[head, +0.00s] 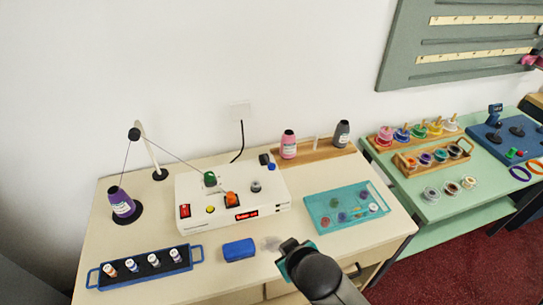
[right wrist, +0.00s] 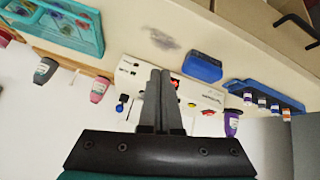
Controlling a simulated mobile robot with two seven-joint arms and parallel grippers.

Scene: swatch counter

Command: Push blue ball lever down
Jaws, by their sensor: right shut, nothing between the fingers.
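The white control box (head: 203,222) stands on the cream counter, with a red switch, buttons, knobs and a lit red display. A small blue ball (head: 271,167) sits at its back right corner beside a black knob (head: 263,159); I take it as the lever's ball, and its shaft is hard to make out. In the right wrist view the blue ball (right wrist: 119,107) is left of the fingers. My right gripper (right wrist: 160,72) is shut and empty. In the head view it is in front of the box, apart from the ball, its fingertips mostly hidden. My left gripper is out of view.
A blue sponge-like block (head: 239,250) lies in front of the box. A teal tray (head: 318,213) lies to the right. Pink (head: 289,146) and grey (head: 342,134) bottles stand on a wooden rack behind. A blue vial tray (head: 140,279) is at front left.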

